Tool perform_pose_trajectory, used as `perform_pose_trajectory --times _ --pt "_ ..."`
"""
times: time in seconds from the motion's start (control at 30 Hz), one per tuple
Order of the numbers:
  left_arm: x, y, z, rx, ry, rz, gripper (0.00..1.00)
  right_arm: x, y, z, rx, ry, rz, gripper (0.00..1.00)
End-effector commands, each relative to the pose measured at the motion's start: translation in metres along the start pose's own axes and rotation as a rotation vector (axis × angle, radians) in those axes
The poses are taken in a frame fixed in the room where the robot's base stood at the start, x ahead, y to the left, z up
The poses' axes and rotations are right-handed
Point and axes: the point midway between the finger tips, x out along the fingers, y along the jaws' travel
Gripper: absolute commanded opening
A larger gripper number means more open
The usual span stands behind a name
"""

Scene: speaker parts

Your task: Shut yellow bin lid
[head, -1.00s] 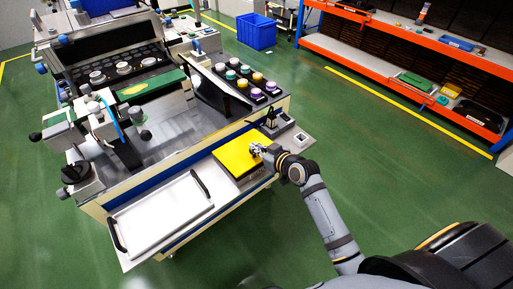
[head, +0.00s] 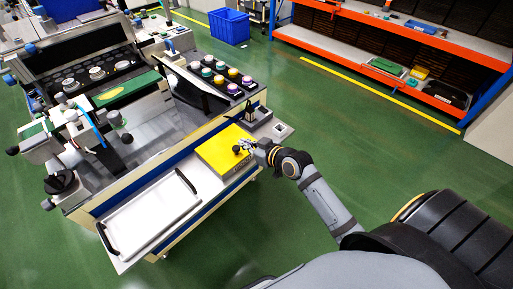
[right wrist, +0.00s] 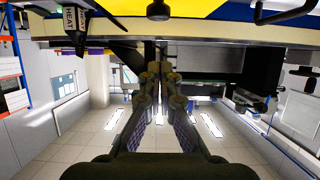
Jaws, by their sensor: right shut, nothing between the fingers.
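The yellow bin lid (head: 216,150) lies about flat over its bin on the bench's front ledge in the head view. A dark knob (head: 237,149) shows near its right side. My right gripper (head: 248,147) is shut and empty at the lid's right edge, close to the knob; I cannot tell whether it touches. In the right wrist view, the shut fingers (right wrist: 161,76) point toward the bench edge, with yellow (right wrist: 210,8) and a dark knob (right wrist: 158,10) at the top. My left gripper is not in view.
A white tray (head: 150,216) with black handles lies left of the bin. A small black device (head: 252,114) stands behind the bin's right side. Colored round parts (head: 220,77) sit on a rack behind. Green floor (head: 330,130) is open to the right.

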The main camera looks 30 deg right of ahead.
Motion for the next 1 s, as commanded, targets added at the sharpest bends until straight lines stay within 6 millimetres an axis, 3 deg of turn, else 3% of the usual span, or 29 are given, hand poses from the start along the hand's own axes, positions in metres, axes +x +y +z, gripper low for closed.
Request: perform_pose_trajectory --times 0.1,0.3,0.8,0.9,0.97,1.0 --pt "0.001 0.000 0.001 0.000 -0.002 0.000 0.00 -0.030 0.001 0.007 -0.011 -0.005 0.000 0.00" --pt "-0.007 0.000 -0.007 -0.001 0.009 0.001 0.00 -0.058 0.000 0.009 -0.005 -0.002 0.001 0.00" --pt "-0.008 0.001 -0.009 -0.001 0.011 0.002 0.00 -0.064 0.001 0.013 0.001 0.000 0.003 0.00" --pt "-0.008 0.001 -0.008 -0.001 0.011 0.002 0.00 -0.057 0.017 0.037 0.015 -0.036 0.040 0.00" --pt "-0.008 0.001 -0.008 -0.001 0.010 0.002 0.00 -0.050 0.035 0.069 0.033 -0.083 0.085 0.00" --pt "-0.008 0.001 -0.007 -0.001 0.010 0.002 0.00 -0.046 0.049 0.097 0.046 -0.123 0.121 0.00"
